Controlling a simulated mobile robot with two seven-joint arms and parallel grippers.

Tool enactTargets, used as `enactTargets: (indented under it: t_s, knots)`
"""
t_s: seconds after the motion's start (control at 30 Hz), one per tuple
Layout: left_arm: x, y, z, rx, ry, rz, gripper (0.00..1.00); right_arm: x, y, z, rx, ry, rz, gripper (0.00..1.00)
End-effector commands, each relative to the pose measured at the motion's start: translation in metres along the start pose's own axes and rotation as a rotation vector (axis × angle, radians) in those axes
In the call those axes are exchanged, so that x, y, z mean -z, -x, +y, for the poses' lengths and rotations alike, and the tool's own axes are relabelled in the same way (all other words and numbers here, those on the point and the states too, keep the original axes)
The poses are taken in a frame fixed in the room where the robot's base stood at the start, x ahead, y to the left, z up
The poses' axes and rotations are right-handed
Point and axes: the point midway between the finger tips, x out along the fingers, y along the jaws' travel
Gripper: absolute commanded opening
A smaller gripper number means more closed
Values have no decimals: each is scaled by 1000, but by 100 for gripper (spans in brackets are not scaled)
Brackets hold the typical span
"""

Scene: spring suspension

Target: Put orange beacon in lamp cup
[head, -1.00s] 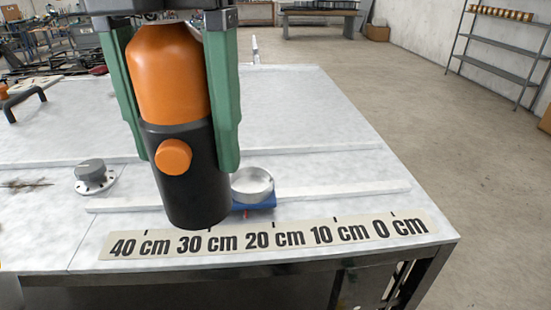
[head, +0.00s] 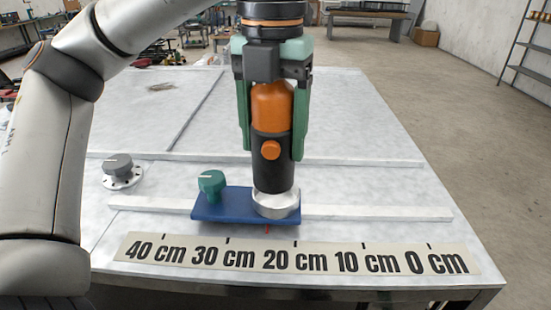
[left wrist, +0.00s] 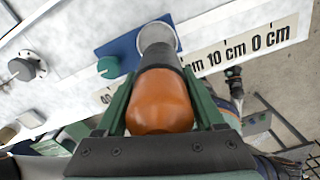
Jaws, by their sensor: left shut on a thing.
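The orange beacon (head: 270,104) has a black lower body with an orange button and hangs upright, black end down. My left gripper (head: 272,150) is shut on it, with green fingers along both sides. The silver lamp cup (head: 277,209) sits on the right end of a blue slider (head: 235,210). The beacon's black end overlaps the cup's opening in the head view; I cannot tell whether it is inside or just above. In the left wrist view the beacon (left wrist: 160,100) points at the cup (left wrist: 158,36), part of whose inside still shows. My right gripper is out of view.
A green knob (head: 211,184) stands on the slider's left end. A pale rail (head: 375,212) runs across the white table, behind a centimetre scale (head: 300,259). A grey knob (head: 118,165) is at left. The table's right side is clear.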

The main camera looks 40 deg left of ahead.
Motion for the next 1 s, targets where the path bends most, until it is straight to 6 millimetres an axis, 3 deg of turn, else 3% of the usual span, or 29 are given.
enactTargets:
  t_s: [0.33, 0.6, 1.0]
  knots:
    - [-18, -22, 3, 1, 1, 1, 5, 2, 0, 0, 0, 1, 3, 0]
    - [-17, -48, 3, 1, -1, 1, 5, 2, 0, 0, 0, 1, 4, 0]
    - [-17, -53, 3, 1, 1, -1, 5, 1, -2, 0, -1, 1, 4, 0]
